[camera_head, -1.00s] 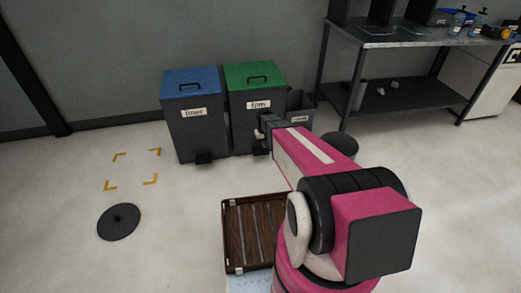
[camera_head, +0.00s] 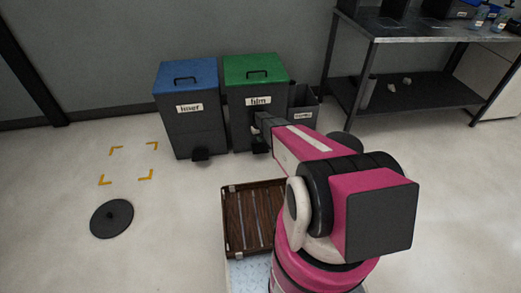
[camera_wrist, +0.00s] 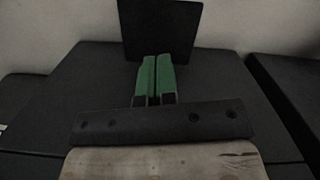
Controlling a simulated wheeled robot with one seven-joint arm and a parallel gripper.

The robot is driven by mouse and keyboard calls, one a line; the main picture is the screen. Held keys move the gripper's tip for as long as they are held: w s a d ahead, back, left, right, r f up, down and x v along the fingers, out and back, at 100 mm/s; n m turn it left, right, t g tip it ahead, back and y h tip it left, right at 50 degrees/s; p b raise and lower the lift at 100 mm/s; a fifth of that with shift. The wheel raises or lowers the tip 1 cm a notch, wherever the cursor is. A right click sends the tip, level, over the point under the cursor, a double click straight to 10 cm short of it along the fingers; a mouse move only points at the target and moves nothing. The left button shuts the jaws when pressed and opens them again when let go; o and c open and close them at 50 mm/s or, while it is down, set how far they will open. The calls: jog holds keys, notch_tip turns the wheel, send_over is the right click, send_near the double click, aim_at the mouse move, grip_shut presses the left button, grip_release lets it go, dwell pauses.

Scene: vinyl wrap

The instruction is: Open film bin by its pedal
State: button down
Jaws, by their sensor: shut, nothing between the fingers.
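The film bin (camera_head: 243,117) is a dark grey box with a green lid (camera_head: 254,71) and a "film" label. It stands against the back wall, and its lid is down. Its black pedal (camera_head: 260,147) shows low at the front, partly beside my arm. My arm reaches to the bin's lower front right. In the wrist view my gripper (camera_wrist: 157,60) has two green fingers pressed together with nothing between them. A black square plate (camera_wrist: 160,25) shows just past the fingertips. I cannot tell whether they touch it.
The liner bin (camera_head: 190,125) with a blue lid stands close at the left. A small grey bin (camera_head: 302,106) stands at the right, before a metal table (camera_head: 425,38). A wooden-slatted tray (camera_head: 228,222) is near my base. A black disc (camera_head: 112,218) lies on open floor left.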

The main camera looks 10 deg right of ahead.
aim_at(260, 149)
dwell(0.4)
jog(key=shift+s+f, duration=0.15)
jog(key=shift+f, duration=1.6)
jog(key=shift+s+f, duration=0.15)
jog(key=shift+f, duration=1.55)
